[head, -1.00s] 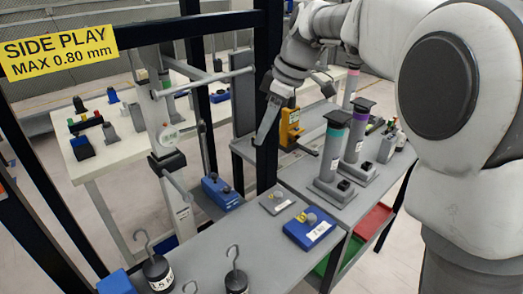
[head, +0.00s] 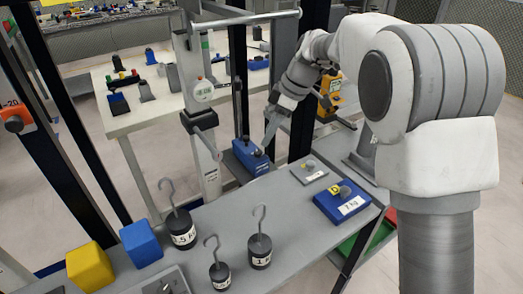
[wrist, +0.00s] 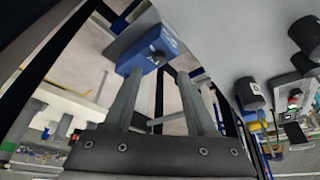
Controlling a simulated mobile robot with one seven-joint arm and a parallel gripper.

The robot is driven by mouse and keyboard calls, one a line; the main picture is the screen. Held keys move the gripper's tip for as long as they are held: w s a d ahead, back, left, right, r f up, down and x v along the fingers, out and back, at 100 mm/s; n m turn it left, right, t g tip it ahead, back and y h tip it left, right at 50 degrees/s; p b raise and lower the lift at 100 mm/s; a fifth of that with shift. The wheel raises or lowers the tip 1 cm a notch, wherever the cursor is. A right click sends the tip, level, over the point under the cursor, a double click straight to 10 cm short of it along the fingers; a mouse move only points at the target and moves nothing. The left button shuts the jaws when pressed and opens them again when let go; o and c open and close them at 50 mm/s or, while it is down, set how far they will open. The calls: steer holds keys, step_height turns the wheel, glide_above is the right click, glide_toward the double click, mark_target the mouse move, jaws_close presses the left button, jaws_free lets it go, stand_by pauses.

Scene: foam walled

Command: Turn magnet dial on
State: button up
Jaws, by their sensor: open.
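In the wrist view, the blue base (wrist: 138,42) is straight ahead, and the dial (wrist: 158,58) lies between and just beyond my fingertips. My gripper (head: 268,138) is open, close to the dial. In the wrist view, my gripper (wrist: 160,80) has both fingers apart with nothing between them. I cannot tell whether a finger touches the dial.
Hooked weights (head: 182,230), a blue cube (head: 141,243) and a yellow cube (head: 90,266) stand at the front left. A blue block (head: 342,206) lies right. A dark post (head: 304,120) stands beside my gripper.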

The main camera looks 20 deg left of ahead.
mark_target(258, 152)
steer(key=b+x, duration=0.1)
steer(key=x, duration=0.5)
jaws_close()
